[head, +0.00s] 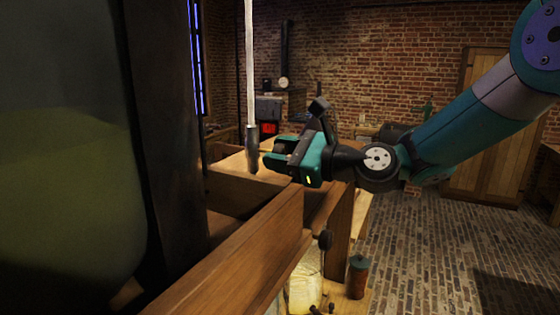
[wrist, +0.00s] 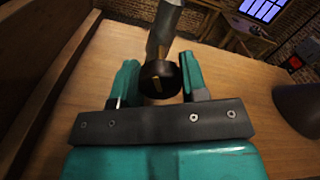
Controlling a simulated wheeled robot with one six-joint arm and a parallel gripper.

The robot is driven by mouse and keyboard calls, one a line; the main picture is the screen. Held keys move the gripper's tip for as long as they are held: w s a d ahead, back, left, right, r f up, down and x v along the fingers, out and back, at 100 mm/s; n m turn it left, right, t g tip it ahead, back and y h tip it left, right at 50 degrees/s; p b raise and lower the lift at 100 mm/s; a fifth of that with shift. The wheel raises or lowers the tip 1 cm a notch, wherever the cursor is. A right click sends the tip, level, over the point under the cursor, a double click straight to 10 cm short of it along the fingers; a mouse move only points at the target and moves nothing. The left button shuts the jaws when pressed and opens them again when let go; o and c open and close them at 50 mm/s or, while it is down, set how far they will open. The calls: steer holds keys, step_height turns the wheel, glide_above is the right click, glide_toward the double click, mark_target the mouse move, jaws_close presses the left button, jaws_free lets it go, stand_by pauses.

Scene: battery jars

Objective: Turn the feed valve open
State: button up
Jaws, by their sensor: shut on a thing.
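The feed valve (head: 252,147) appears to be the dark fitting at the lower end of a pale vertical pipe (head: 250,60), left of centre in the head view. In the wrist view the valve (wrist: 158,78) shows as a dark round knob with a small brass mark, below a grey metal pipe (wrist: 163,25). My gripper (head: 268,160) reaches it from the right, roughly level. In the wrist view my gripper (wrist: 160,92) has its teal fingers on both sides of the knob, shut on it. The lower part of the knob is hidden by the gripper.
A large glass vessel (head: 60,180) and a dark post (head: 165,130) stand close at the left. A wooden plank wall (head: 240,255) runs below the gripper. A glass jar (head: 305,288) and a copper-coloured spool (head: 357,277) stand lower right. Brick floor (head: 430,250) is clear at the right.

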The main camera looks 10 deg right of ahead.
steer(key=n, duration=0.1)
steer(key=n+b, duration=0.2)
steer(key=shift+f+n, duration=0.25)
steer(key=shift+n, duration=0.15)
steer(key=n+b, duration=0.3)
steer(key=shift+b, duration=0.3)
steer(key=n+b, duration=0.3)
steer(key=shift+n, duration=0.4)
steer(key=shift+n+b, duration=0.95)
steer(key=shift+n, duration=0.05)
steer(key=shift+r, duration=0.1)
steer(key=o, duration=0.9)
steer(key=shift+r, duration=0.1)
steer(key=shift+d, duration=0.1)
